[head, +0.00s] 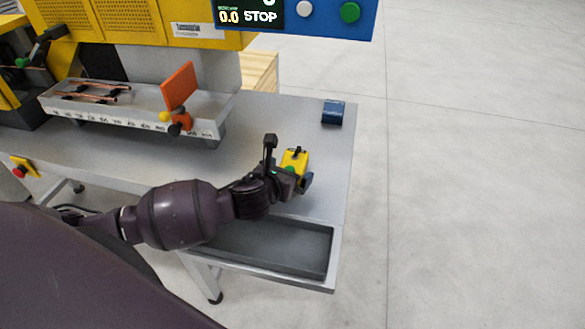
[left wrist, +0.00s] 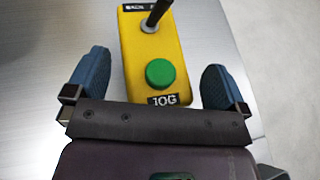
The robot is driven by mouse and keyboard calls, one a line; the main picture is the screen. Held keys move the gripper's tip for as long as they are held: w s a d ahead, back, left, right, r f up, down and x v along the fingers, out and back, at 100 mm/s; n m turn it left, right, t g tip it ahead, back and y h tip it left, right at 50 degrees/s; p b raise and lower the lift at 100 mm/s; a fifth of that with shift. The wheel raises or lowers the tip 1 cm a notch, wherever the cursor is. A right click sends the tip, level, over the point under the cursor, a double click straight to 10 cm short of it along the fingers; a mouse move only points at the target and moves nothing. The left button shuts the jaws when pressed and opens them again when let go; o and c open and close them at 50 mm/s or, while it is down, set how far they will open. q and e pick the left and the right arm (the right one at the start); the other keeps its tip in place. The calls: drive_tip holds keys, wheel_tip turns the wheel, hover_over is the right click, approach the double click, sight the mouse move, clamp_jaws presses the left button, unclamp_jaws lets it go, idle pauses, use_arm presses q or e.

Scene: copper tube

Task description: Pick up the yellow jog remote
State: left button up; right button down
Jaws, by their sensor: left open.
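The yellow jog remote (head: 295,159) lies on the grey metal table, to the right of its middle. In the left wrist view the remote (left wrist: 155,60) shows a green button, a black lever and a "JOG" label. My left gripper (head: 297,177) is at the near end of the remote. In the left wrist view its blue fingertips (left wrist: 153,88) are apart, one on each side of the remote's near end, with a gap on both sides. The gripper is open and empty. My right gripper is not in view.
The grey table (head: 240,150) has free surface around the remote. A dark blue box (head: 333,112) stands near its right edge. A measuring trough (head: 130,112) with copper tubes and an orange plate (head: 179,87) is at left. An empty tray (head: 262,247) is in front.

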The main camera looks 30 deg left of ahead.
use_arm(q)
drive_tip(key=shift+w, duration=0.2)
drive_tip(key=shift+c, duration=0.3)
drive_tip(key=c, duration=1.1)
wheel_tip(320, 180, up, 20)
